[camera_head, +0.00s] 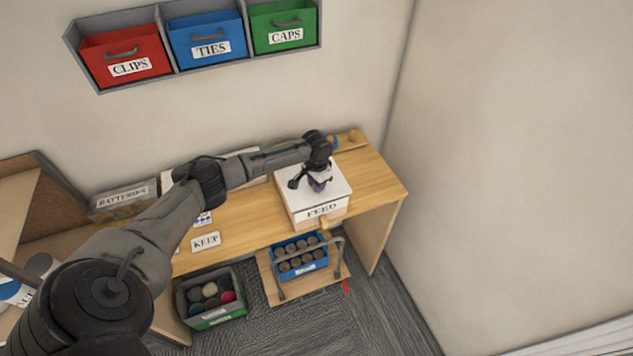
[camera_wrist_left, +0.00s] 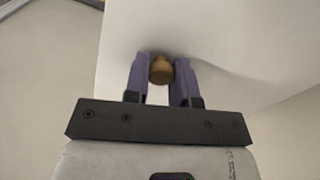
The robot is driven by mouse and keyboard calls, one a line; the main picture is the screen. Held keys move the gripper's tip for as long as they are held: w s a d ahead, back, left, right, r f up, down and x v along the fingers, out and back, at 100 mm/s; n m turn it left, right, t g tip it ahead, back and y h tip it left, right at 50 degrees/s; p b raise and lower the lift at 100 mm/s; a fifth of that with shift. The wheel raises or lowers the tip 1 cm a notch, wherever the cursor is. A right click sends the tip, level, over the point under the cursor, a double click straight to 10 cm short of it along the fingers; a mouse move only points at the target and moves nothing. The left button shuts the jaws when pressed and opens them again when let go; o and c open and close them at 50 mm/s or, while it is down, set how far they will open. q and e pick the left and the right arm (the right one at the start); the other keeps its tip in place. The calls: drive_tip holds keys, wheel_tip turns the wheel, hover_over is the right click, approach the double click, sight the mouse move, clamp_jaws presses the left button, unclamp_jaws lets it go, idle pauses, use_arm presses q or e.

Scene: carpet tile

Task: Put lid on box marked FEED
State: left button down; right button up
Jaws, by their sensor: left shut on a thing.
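The box marked FEED (camera_head: 322,213) stands on the wooden desk near its right end, its label facing the front. A white lid (camera_head: 334,173) lies over its top in the head view; I cannot tell whether it is fully seated. My left gripper (camera_head: 317,185) is above the lid, its fingers pointing down. In the left wrist view my left gripper (camera_wrist_left: 163,78) is shut on the lid's wooden knob (camera_wrist_left: 161,70), with the lid's white surface (camera_wrist_left: 215,40) filling much of the picture. The arm and gripper hide part of the lid. My right gripper is not in view.
The desk (camera_head: 378,176) also carries a box marked BATTERIES (camera_head: 124,201) and a KEEP label (camera_head: 206,241). Wall bins CLIPS (camera_head: 126,56), TIES (camera_head: 207,41) and CAPS (camera_head: 285,27) hang above. A blue crate (camera_head: 300,257) and a green-fronted bin (camera_head: 211,301) stand low in front.

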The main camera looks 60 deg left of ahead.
use_arm(q)
drive_tip(key=shift+f, duration=0.15)
idle(0.8)
drive_tip(key=shift+f+p, duration=0.15)
drive_tip(key=shift+p, duration=0.2)
idle(0.4)
drive_tip(key=shift+f, duration=0.2)
idle(0.5)
drive_tip(key=shift+f, duration=0.2)
idle(0.5)
drive_tip(key=c, duration=0.9)
unclamp_jaws()
drive_tip(key=shift+o, duration=0.2)
